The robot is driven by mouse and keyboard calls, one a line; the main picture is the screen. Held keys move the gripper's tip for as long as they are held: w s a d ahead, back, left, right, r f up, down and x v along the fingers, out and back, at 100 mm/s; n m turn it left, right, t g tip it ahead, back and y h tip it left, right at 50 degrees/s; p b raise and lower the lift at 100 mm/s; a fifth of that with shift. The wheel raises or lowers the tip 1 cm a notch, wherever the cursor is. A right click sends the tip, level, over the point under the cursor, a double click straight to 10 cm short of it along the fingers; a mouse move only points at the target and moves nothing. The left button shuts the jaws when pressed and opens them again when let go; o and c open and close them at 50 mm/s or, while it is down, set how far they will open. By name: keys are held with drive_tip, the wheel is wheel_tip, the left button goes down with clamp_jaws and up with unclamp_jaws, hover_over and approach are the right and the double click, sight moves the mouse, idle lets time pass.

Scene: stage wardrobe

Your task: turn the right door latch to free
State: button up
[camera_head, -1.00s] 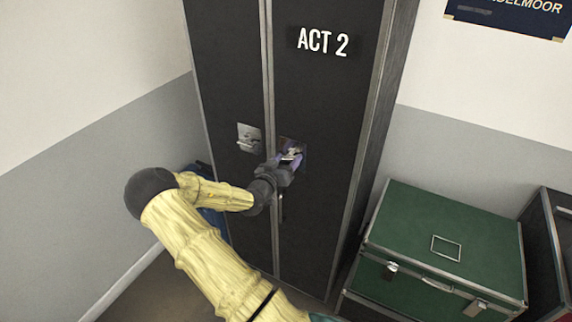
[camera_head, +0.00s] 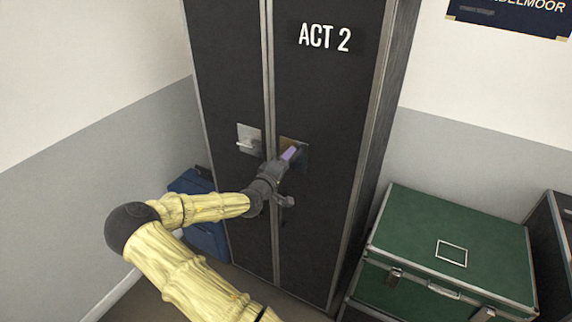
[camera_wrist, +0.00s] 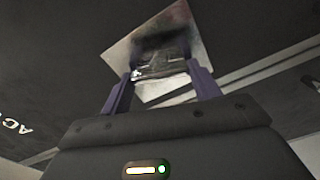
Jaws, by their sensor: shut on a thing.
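The tall black wardrobe has two doors, and the right door (camera_head: 322,110) carries the label ACT 2. The right door latch (camera_wrist: 160,68) sits on a metal plate (camera_wrist: 187,30) and lies between my fingers in the wrist view. In the head view my gripper (camera_head: 289,154) covers most of this latch, and part of its plate shows beside the purple fingers. My gripper is shut on the right latch and appears rolled. The left door latch (camera_head: 247,144) is a lever on its own plate, lying about level, with nothing touching it.
A green trunk (camera_head: 460,240) with metal edges stands to the right of the wardrobe. A dark case (camera_head: 553,235) stands beyond it at the right edge. A blue case (camera_head: 203,236) is on the floor left of the wardrobe, behind my arm.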

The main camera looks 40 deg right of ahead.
drive_tip(key=n+b, duration=0.1)
drive_tip(key=n, duration=0.2)
drive_tip(key=shift+w, duration=0.1)
drive_tip(key=shift+n, duration=0.4)
drive_tip(key=o, duration=1)
drive_tip(key=b+v, duration=0.4)
drive_tip(key=v, duration=1.3)
drive_tip(key=shift+a+f, duration=0.1)
drive_tip(key=shift+a, duration=0.15)
